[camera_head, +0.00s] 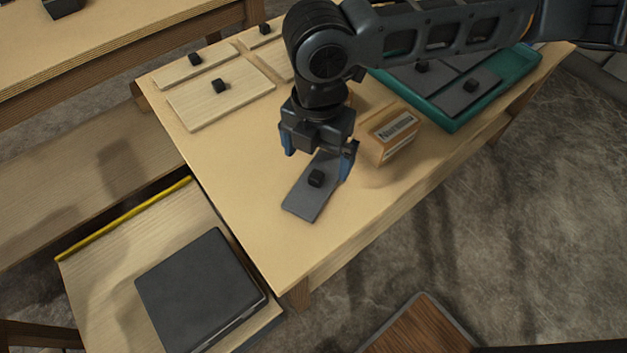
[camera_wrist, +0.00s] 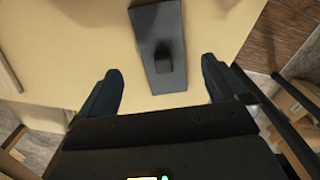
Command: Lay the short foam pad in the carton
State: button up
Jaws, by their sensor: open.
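A dark grey flat pad (camera_head: 305,202) with a black block-shaped knob (camera_head: 316,178) lies on the light wooden table, near its front edge. My gripper (camera_head: 318,155) is above the pad's far part, with its blue fingers open and apart. In the wrist view the pad (camera_wrist: 160,28) lies ahead, between the lines of the two fingertips (camera_wrist: 162,72), with nothing held. A small brown carton (camera_head: 398,137) with a printed label stands just right of my gripper. Its inside cannot be made out.
A teal tray (camera_head: 452,121) holding dark pads with knobs (camera_head: 468,92) stands at the back right. Pale wooden panels with knobs (camera_head: 222,98) lie at the back left. A black flat box (camera_head: 198,285) sits on a lower bench. The table's front left corner is clear.

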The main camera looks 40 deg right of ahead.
aim_at(317, 175)
jog(key=f, duration=0.4)
jog(key=shift+s+a+f+p, duration=0.2)
jog(key=shift+s+a+p, duration=0.1)
jog(key=shift+s+a, duration=0.05)
jog(key=shift+f, duration=0.5)
jog(key=c, duration=1.2)
jog(key=shift+r, duration=0.15)
